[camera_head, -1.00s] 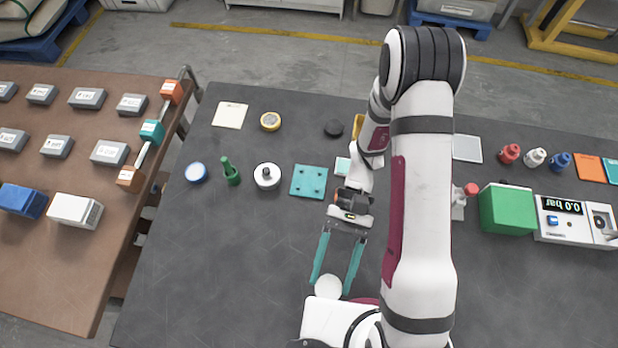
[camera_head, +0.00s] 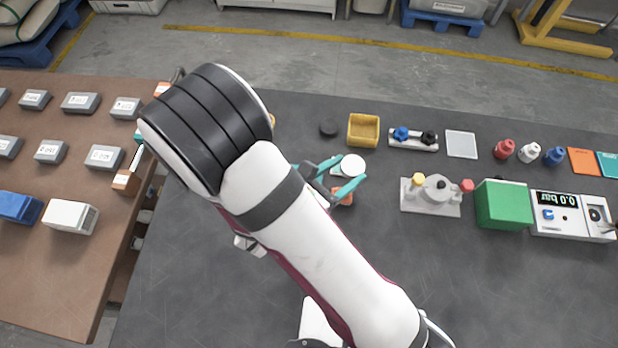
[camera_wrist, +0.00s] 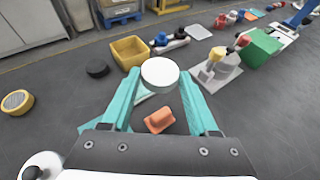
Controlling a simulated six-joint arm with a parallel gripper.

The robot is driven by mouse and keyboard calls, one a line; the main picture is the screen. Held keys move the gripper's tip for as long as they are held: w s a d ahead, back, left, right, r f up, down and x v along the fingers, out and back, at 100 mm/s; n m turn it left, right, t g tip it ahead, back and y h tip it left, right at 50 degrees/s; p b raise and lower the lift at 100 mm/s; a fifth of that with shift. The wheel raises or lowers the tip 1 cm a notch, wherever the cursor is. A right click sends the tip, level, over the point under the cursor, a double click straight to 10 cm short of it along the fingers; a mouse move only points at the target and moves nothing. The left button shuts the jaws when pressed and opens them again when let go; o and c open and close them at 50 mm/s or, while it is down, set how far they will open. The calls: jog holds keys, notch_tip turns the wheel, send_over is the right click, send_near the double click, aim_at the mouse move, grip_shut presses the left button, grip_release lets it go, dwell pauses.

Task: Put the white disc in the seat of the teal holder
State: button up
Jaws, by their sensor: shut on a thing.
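My gripper (camera_head: 352,169) has long teal fingers shut on the white disc (camera_head: 353,164). In the wrist view, the disc (camera_wrist: 160,73) lies flat between the fingertips (camera_wrist: 160,78), above the table. A pale teal and white piece (camera_wrist: 144,97) shows partly below the disc between the fingers; it may be the teal holder, but its seat is hidden and I cannot tell the gap between it and the disc. A teal patch (camera_wrist: 91,128) shows beside the left finger, mostly hidden.
An orange block (camera_wrist: 160,120) lies between the fingers on the table. A yellow bin (camera_head: 363,130) and black puck (camera_head: 328,128) stand behind. To the right are a grey fixture (camera_head: 432,198) with coloured knobs and a green box (camera_head: 503,205). The front right table is clear.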

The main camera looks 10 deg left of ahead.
jog(key=a+n+t+y, duration=0.2)
jog(key=a+n+y, duration=0.3)
jog(key=a, duration=0.3)
jog(key=f, duration=0.8)
jog(key=shift+a, duration=0.35)
jog(key=shift+f, duration=0.35)
grip_shut()
jog(key=o, duration=1.4)
grip_release()
